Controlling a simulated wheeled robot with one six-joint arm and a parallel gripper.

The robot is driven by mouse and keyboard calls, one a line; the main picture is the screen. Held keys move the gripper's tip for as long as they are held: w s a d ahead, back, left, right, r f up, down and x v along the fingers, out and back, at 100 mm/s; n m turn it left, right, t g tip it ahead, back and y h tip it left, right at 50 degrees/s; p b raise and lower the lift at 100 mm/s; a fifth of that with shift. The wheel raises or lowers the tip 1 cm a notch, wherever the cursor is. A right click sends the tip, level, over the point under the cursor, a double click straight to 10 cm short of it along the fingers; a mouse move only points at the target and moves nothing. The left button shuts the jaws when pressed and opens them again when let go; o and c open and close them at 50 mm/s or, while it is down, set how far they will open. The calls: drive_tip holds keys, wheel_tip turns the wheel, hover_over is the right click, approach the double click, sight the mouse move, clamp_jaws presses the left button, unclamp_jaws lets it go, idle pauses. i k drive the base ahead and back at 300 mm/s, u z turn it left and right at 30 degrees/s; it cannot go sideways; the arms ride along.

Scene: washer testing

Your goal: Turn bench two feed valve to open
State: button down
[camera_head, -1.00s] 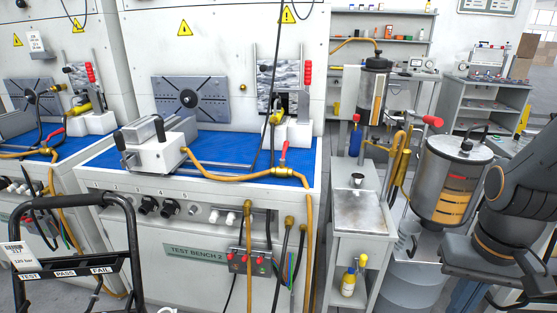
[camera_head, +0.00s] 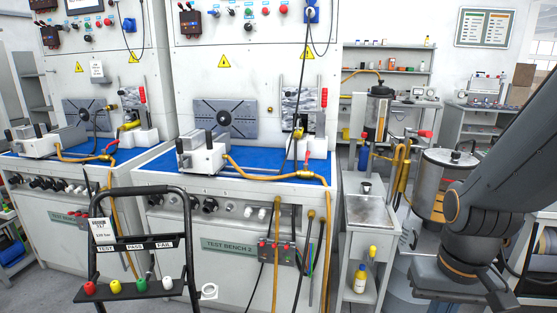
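Test bench two, with a blue top and a "TEST BENCH 2" label (camera_head: 228,247), stands in the middle. A yellow-orange hose (camera_head: 262,175) runs across its top to a brass fitting near the right front corner. A small red lever (camera_head: 307,157) stands roughly upright at that fitting; it looks like the feed valve, though no label on it is readable. My arm's dark links fill the right side, well apart from the lever. My gripper is not visible.
A black-framed trolley (camera_head: 140,243) with TEST, PASS and FAIL labels stands at the front left. A grey side table (camera_head: 369,210) stands right of the bench, with a metal tank (camera_head: 432,180) beyond it. A red-handled valve (camera_head: 425,133) is near the tank. Floor shows at the lower left.

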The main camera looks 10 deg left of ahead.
sight(305, 165)
drive_tip(key=u, duration=0.55)
drive_tip(key=i, duration=1)
drive_tip(key=u, duration=0.15)
drive_tip(key=k, duration=0.4)
drive_tip(key=z, duration=0.55)
drive_tip(key=i, duration=0.75)
drive_tip(key=u, duration=0.05)
